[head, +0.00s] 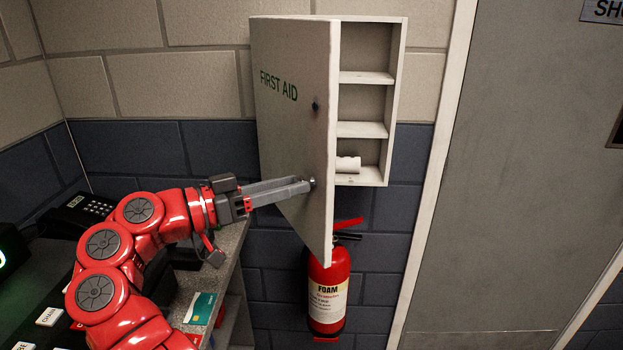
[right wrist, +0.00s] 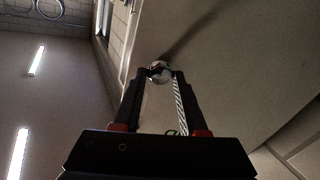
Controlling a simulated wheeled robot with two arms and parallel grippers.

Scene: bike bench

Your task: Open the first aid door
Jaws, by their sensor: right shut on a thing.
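The first aid cabinet (head: 397,100) hangs on the brick wall. Its white door (head: 290,130), marked FIRST AID, is hinged at the left and stands partly open, swung out from the cabinet. Shelves show through the gap, with a white roll (head: 348,164) on the bottom one. My right gripper (head: 306,185) is shut on the small round door knob (head: 313,182), low near the door's free edge. The right wrist view shows the knob (right wrist: 158,70) between the fingertips. The cabinet's left part is hidden behind the door. My left gripper is not in view.
A red foam extinguisher (head: 328,292) hangs just below the door. A bench (head: 228,245) with a black phone (head: 76,214) and a teal card (head: 200,308) is at lower left. A grey room door (head: 520,200) is at right. The space before the cabinet is free.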

